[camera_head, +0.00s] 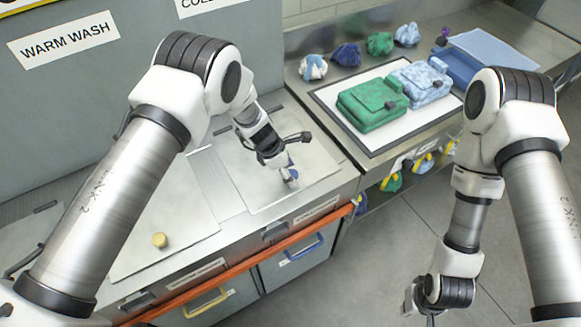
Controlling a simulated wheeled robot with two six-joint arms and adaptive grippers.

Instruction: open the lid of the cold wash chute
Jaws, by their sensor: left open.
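The cold wash chute lid (243,182) is a flat metal plate set in the counter below the cut-off "COL" sign (205,4). It lies flat and looks closed. A small blue knob (291,164) shows near its right front part, partly hidden by my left gripper. My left gripper (287,160) is open and points down at the lid, with its fingers close to the knob. I cannot tell whether they touch it. My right gripper (420,308) hangs low at the bottom of the view, away from the lid and partly cut off; its fingers are unclear.
A second lid (185,205) with a yellow knob (159,240) lies to the left under the "WARM WASH" sign (64,40). A green bag (372,104) and a light blue bag (420,82) lie on a white mat (385,136). An orange rail (240,268) runs along the front.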

